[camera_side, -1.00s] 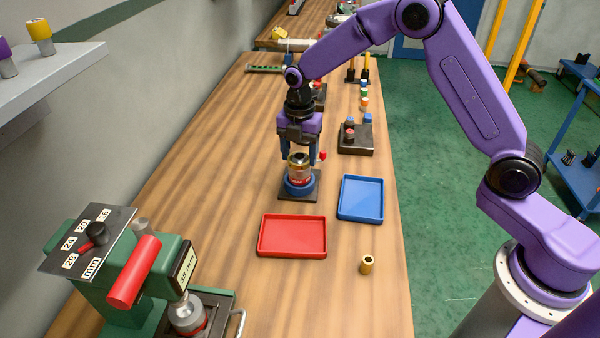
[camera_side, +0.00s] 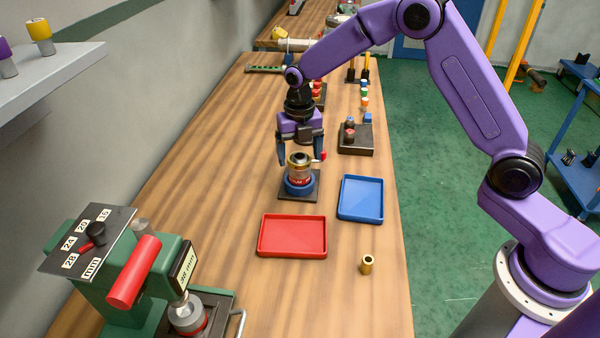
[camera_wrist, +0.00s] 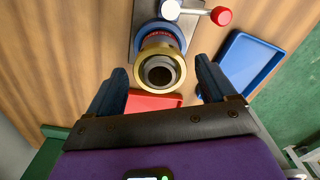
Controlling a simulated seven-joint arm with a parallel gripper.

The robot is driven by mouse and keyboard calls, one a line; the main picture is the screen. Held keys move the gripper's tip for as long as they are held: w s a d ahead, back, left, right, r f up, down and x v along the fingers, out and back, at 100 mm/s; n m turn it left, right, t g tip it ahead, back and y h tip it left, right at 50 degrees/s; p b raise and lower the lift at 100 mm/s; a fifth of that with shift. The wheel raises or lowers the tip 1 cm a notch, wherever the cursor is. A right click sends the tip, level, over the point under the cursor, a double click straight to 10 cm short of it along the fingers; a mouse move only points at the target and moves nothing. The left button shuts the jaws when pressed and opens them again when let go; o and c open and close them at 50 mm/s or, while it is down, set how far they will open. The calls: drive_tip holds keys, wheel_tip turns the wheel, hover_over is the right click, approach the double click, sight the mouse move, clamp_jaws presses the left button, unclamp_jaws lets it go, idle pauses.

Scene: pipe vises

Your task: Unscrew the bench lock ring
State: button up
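The bench vise stands on a dark square plate (camera_side: 312,195), with a blue base ring (camera_side: 299,188). A pipe stack with a red band (camera_side: 299,179) and a brass ring (camera_side: 299,160) rises upright from it. In the wrist view the brass ring (camera_wrist: 143,72) surrounds a grey, hollow pipe end (camera_wrist: 160,73). I cannot tell for sure which ring is the lock ring. My gripper (camera_side: 299,160) is above the vise, its fingers on either side of the stack's top. In the wrist view my gripper (camera_wrist: 162,84) is open, with gaps between the fingers and the brass ring.
A lever with a red knob (camera_wrist: 221,16) sticks out beside the vise. A red tray (camera_side: 292,236) and a blue tray (camera_side: 361,198) lie close in front. A small brass piece (camera_side: 367,265) stands near the right edge. A green machine (camera_side: 130,270) fills the front left.

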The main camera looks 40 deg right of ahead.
drive_tip(key=m, duration=0.7)
drive_tip(key=shift+m, duration=0.4)
drive_tip(key=m, duration=0.8)
drive_tip(key=shift+m, duration=0.3)
drive_tip(key=m, duration=0.5)
drive_tip(key=shift+m, duration=0.3)
drive_tip(key=m, duration=0.6)
drive_tip(key=shift+m, duration=0.3)
